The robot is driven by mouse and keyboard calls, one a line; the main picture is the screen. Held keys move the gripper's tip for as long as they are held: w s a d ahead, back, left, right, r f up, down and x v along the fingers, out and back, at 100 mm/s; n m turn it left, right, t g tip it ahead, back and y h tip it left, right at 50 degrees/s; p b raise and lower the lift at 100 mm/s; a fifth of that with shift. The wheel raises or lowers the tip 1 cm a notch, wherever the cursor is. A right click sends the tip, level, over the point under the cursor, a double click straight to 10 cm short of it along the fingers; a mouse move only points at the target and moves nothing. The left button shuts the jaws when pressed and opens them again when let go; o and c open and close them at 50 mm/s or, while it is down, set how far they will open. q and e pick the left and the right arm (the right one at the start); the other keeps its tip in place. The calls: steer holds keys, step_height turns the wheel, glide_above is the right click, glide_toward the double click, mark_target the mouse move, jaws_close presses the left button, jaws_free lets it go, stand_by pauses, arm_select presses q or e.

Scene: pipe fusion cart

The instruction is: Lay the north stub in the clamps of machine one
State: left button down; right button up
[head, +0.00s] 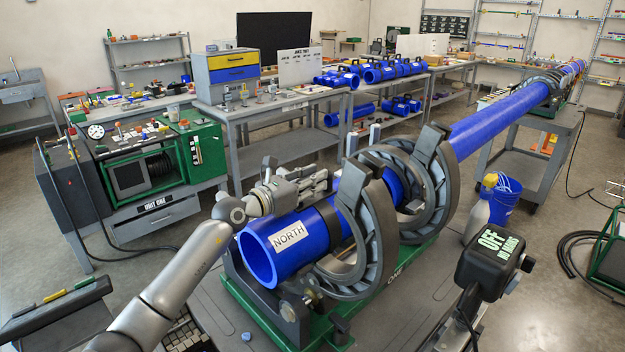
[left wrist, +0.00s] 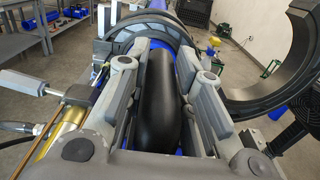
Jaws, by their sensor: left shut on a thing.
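The north stub (head: 268,248), a short blue pipe with a white NORTH label, lies lengthwise at the near end of machine one (head: 395,285), a green-based frame labelled ONE. My left gripper (head: 322,182) is over the top of the stub. In the left wrist view its fingers (left wrist: 160,90) sit on both sides of a black rounded grip (left wrist: 160,115) on the stub. Large grey ring clamps (head: 372,235) stand around the stub's far part, with a half swung open in the left wrist view (left wrist: 300,60). Whether the stub rests fully in the lower jaws is hidden.
A long blue pipe (head: 500,118) runs from the machine's far side to the back right. A black OFF box (head: 490,255) and a spray bottle (head: 478,212) are at right. Benches with blue fittings (head: 380,72) and the unit-one cabinet (head: 150,170) stand behind.

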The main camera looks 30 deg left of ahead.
arm_select(q)
steer(key=shift+f+b, duration=0.35)
steer(key=shift+b, duration=0.1)
steer(key=c, duration=1.4)
jaws_free()
steer(key=shift+o, duration=0.6)
steer(key=shift+f, duration=0.25)
steer(key=shift+o, duration=0.6)
steer(key=shift+s, duration=0.1)
steer(key=v, duration=1.1)
steer(key=shift+s+a, duration=0.15)
steer(key=shift+s, duration=0.2)
